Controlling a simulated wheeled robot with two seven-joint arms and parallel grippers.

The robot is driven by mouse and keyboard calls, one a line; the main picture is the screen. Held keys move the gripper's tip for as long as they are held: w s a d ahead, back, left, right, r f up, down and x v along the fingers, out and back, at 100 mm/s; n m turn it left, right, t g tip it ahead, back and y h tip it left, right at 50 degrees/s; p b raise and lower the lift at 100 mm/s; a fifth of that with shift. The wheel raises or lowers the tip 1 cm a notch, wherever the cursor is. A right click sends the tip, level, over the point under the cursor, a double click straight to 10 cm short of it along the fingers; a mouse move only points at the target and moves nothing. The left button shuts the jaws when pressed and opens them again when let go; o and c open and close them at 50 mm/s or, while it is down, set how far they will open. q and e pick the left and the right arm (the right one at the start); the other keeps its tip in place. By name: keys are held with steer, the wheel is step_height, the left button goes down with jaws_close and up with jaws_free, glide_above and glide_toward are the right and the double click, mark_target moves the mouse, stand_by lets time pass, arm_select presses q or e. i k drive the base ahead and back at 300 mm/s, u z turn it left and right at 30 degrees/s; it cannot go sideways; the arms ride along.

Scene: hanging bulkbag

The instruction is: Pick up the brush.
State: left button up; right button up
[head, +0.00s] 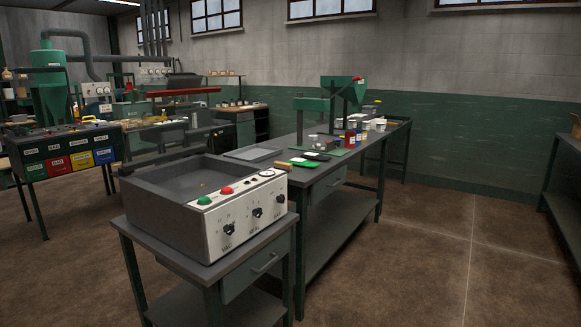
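I cannot clearly make out a brush. A small brown, wooden-looking piece (283,166) shows behind the back right corner of the grey control box; it may be a brush handle, but most of it is hidden. Neither of my grippers is in the head view.
The grey box (160,208) with knobs and red and green buttons stands on a near table (265,258). Behind it, a long workbench (327,180) holds a flat tray (253,153), a green tray (308,168), small jars (366,126) and a green machine (342,90). Floor at right is clear.

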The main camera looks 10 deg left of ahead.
mark_target(288, 167)
steer(key=z, duration=0.45)
steer(key=i, duration=1.05)
steer(key=z, duration=0.1)
